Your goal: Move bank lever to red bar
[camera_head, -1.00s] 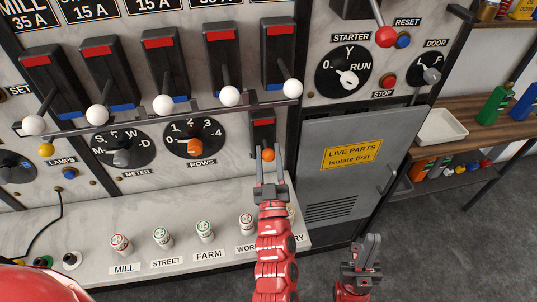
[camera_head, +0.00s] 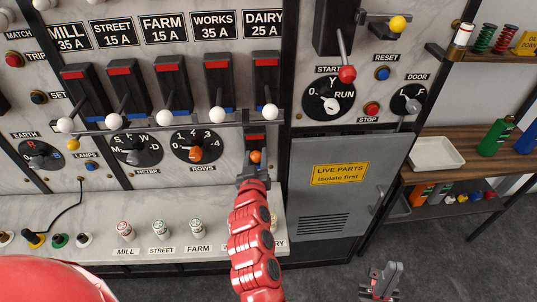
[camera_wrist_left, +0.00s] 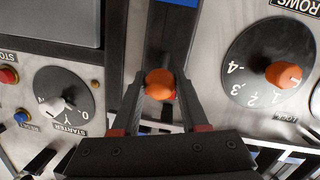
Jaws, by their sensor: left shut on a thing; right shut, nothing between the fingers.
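The bank lever's orange knob (camera_head: 255,156) is on a small dark switch plate below the DAIRY switch. The plate's red bar (camera_head: 256,137) is at its upper end, just above the knob. The plate's lower part is hidden by my gripper. My left gripper (camera_head: 253,168) reaches up from below and is shut on the orange knob. In the left wrist view the knob (camera_wrist_left: 160,84) sits between the two fingers. My right gripper (camera_head: 384,276) is shut and empty, low at the right over the floor.
A long grey rail (camera_head: 190,122) with several white-knobbed levers runs just above the plate. The ROWS dial (camera_head: 197,148) is close on the left. A grey LIVE PARTS door (camera_head: 335,175) is on the right. Labelled plugs (camera_head: 160,227) stand on the ledge below.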

